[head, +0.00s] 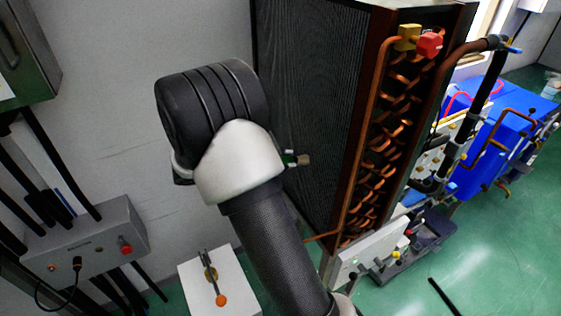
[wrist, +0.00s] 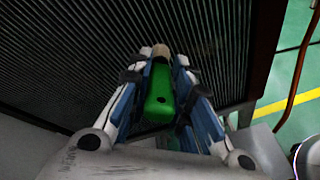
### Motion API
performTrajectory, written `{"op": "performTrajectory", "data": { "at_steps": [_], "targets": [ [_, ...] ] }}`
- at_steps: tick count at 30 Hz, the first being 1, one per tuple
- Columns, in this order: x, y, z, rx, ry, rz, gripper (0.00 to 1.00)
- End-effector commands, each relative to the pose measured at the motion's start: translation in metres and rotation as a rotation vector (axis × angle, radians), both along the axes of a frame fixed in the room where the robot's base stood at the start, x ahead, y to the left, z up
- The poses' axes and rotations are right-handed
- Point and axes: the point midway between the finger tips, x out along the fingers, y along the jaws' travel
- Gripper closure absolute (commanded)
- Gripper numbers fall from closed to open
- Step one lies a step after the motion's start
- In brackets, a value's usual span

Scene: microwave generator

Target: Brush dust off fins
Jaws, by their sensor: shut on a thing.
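The finned panel (head: 305,75) is a tall dark coil face with fine parallel fins, standing right of my arm in the head view. It fills most of the upper wrist view (wrist: 70,50). My gripper (wrist: 161,62) is shut on a brush with a green handle (wrist: 160,97) and a tan tip (wrist: 160,50). The tip points toward the fins. I cannot tell whether it touches them. In the head view the brush (head: 303,160) pokes out past my wrist, close to the panel; my gripper is mostly hidden there. No dust can be made out.
Copper tubing (head: 385,140) runs along the panel's right side, with yellow and red blocks (head: 428,44) on top. A grey control box (head: 88,245) is at lower left. A white box with an orange-knobbed lever (head: 218,285) stands low beside my arm.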

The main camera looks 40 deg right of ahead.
Motion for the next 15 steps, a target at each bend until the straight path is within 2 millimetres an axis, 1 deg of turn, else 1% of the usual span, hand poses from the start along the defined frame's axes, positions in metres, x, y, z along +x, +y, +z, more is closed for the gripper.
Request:
{"op": "performTrajectory", "data": {
  "at_steps": [9, 15],
  "targets": [
    [-0.028, 0.007, -0.001, -0.001, 0.003, -0.003, 1.00],
    [-0.035, 0.009, -0.001, -0.002, 0.002, -0.004, 1.00]
  ]
}}
